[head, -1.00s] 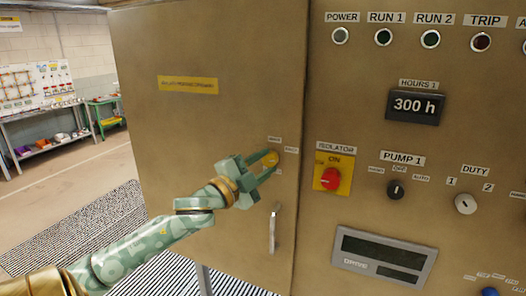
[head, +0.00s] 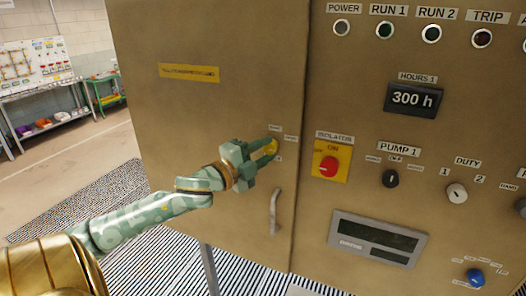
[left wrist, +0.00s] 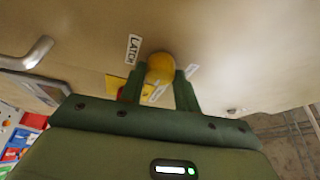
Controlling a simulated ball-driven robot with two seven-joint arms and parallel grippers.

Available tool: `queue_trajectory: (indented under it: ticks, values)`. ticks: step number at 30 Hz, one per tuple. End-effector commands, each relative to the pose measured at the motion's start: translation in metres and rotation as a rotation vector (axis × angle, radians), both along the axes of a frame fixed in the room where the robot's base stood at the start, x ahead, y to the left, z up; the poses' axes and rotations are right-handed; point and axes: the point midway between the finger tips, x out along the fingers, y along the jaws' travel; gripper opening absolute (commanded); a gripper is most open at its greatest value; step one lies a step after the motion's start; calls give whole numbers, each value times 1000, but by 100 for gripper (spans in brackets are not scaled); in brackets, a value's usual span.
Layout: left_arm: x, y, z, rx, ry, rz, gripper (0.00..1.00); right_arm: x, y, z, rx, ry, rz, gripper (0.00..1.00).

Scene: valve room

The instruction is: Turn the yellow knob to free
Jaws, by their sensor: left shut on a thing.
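The yellow knob (head: 271,147) sits on the tan cabinet door (head: 215,125), near the door's right edge, with small labels around it. In the left wrist view the knob (left wrist: 160,68) shows as a round yellow cap beside a label reading "LATCH"; the other labels are too blurred to read. My left gripper (head: 268,150) is at the knob, with one green finger on each side. In the left wrist view my left gripper (left wrist: 160,84) is shut on the knob. My right gripper is in neither view.
A vertical door handle (head: 274,212) is just below the knob. To the right is a panel with a red isolator switch (head: 329,166), a black pump knob (head: 390,179), a white duty knob (head: 456,193) and indicator lamps. Shelving (head: 40,120) stands far left.

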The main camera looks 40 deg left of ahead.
Motion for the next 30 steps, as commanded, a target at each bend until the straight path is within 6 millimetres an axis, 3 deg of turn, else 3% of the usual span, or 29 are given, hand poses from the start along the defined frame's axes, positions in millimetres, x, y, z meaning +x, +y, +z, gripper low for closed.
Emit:
queue_trajectory:
  ticks: [1,2,4,17,23,30]
  values:
    - [0,0,-1,4,2,1,9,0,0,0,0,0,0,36]
    - [0,0,-1,4,2,2,35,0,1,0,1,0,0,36]
    - [0,0,-1,4,2,1,54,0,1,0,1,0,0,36]
    - [-9,1,-3,0,2,1,54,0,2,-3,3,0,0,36]
    - [-41,3,-8,-2,6,1,54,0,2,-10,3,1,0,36]
    - [-96,8,-12,-2,7,3,54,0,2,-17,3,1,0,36]
